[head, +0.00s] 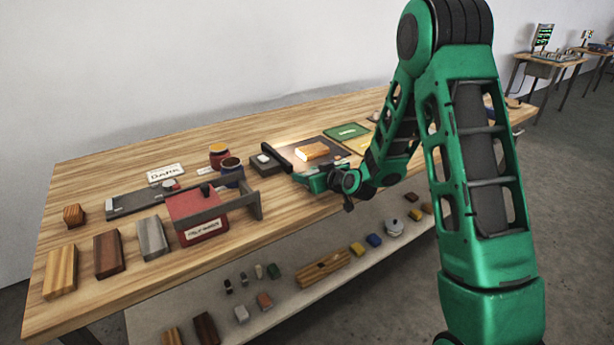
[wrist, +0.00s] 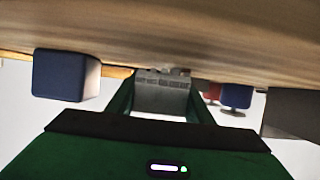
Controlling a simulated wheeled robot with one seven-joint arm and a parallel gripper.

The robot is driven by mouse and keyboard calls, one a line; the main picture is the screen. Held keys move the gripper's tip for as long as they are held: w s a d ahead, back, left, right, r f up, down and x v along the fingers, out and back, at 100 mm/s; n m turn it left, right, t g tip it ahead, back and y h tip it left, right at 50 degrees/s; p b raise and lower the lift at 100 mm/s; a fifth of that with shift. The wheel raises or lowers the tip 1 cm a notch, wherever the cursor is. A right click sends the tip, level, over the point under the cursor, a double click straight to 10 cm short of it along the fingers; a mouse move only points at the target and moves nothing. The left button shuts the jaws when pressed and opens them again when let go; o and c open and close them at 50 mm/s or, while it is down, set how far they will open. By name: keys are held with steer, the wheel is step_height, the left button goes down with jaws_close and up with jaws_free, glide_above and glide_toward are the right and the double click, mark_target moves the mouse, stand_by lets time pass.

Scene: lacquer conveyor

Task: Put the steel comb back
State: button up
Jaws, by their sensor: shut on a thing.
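My gripper (head: 308,179) is low over the front part of the workbench, just in front of the dark mat. In the wrist view my gripper (wrist: 162,84) has its green fingers closed on a grey metal piece with a ridged edge, which looks like the steel comb (wrist: 162,98). The wood surface lies close beyond the comb's ridged edge; I cannot tell if they touch. In the head view I cannot make out the comb at the gripper.
A dark mat (head: 330,143) bears a wooden block (head: 312,151). A red box (head: 197,215) with a grey bracket and two jars (head: 219,154) stand left of the gripper. A blue block (wrist: 62,76) is near in the wrist view. A lower shelf (head: 205,286) holds small pieces.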

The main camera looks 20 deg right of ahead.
steer(key=o, duration=1.2)
steer(key=shift+s, duration=0.1)
steer(key=v, duration=1.2)
steer(key=shift+a, duration=0.1)
steer(key=s+d+r+m+g+h, duration=0.1)
steer(key=s+d+r+m+g, duration=0.1)
steer(key=s, duration=1.1)
steer(key=s+d+r+m+g+h, duration=0.1)
steer(key=s+d+m+g, duration=0.3)
steer(key=s, duration=0.9)
steer(key=s+d+r+m+g+h, duration=0.2)
steer(key=s+d+g, duration=0.5)
steer(key=s, duration=0.6)
steer(key=shift+s+d+r+m, duration=0.4)
steer(key=shift+d+r+m, duration=0.2)
steer(key=shift+m, duration=0.4)
